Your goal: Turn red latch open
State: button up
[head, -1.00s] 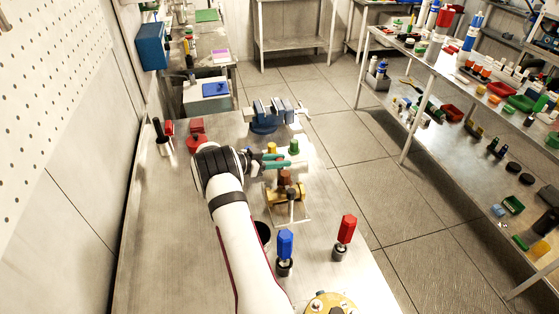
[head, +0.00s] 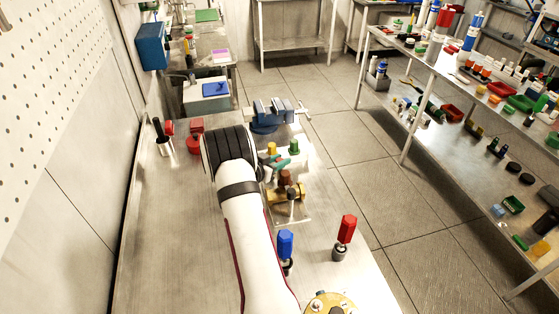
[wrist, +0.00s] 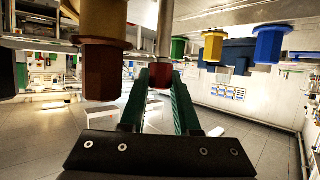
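A dark red knob (wrist: 160,78) on the end of a metal rod is between the green fingertips of my gripper (wrist: 161,88) in the wrist view. The fingers stand apart on either side of it; I cannot tell whether they touch it. Left of it is a larger brass fitting with a red-brown hexagonal end (wrist: 100,70). In the head view a brass valve (head: 284,192) with a brown-red top stands on a light plate on the bench. My arm hides most of my gripper (head: 271,163) there, just beyond and left of the valve. Which red part is the latch is unclear.
Yellow (head: 271,148) and green (head: 293,147) knobs stand behind the valve, with a blue vise (head: 265,122) beyond. Blue-handled (head: 285,245) and red-handled (head: 346,228) upright pieces stand nearer.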

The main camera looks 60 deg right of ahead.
jog(key=o, duration=0.4)
jog(key=shift+o, duration=0.2)
jog(key=v, duration=0.8)
